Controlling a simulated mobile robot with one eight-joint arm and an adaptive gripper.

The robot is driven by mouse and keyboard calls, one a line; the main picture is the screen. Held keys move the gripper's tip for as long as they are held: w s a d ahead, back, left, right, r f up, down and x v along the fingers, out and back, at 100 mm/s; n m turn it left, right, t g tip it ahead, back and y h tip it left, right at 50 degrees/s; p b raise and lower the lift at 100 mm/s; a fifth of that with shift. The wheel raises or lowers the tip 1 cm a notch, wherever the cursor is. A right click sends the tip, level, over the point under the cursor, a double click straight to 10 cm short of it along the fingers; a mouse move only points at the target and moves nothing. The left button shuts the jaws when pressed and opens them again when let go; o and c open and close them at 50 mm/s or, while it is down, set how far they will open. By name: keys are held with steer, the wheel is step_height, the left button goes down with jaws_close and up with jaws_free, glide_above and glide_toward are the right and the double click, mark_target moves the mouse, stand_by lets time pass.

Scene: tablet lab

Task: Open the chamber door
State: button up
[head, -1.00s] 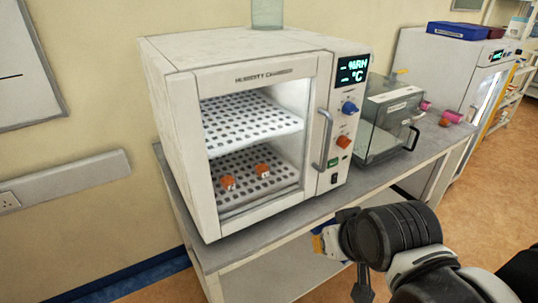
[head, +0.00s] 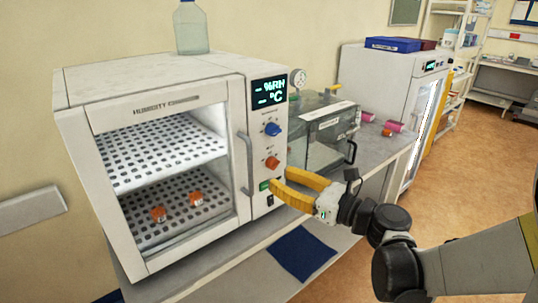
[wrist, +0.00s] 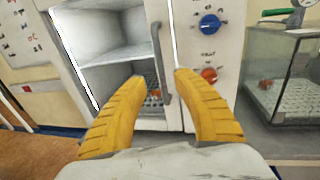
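The white humidity chamber (head: 160,72) stands on a bench. Its glazed door looks shut, and two perforated shelves show behind the glass. The door's vertical grey handle (head: 246,165) is on the door's right side. My gripper (head: 273,184), with yellow fingers, is in front of the control panel, just right of the handle in the head view. In the wrist view my gripper (wrist: 157,75) is open, and the handle (wrist: 160,62) lies between its fingers in the picture, beyond the tips. I cannot tell any contact.
Two orange items (head: 195,198) sit on the chamber's lower shelf. A blue knob (head: 272,129) and an orange knob (head: 272,163) are on the panel. A clear desiccator box (head: 325,135) stands to the right. A bottle (head: 191,28) is on top.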

steer(key=b+x, duration=0.2)
steer(key=x, duration=0.9)
steer(key=shift+s+r, duration=0.1)
steer(key=shift+r, duration=0.05)
jaws_close()
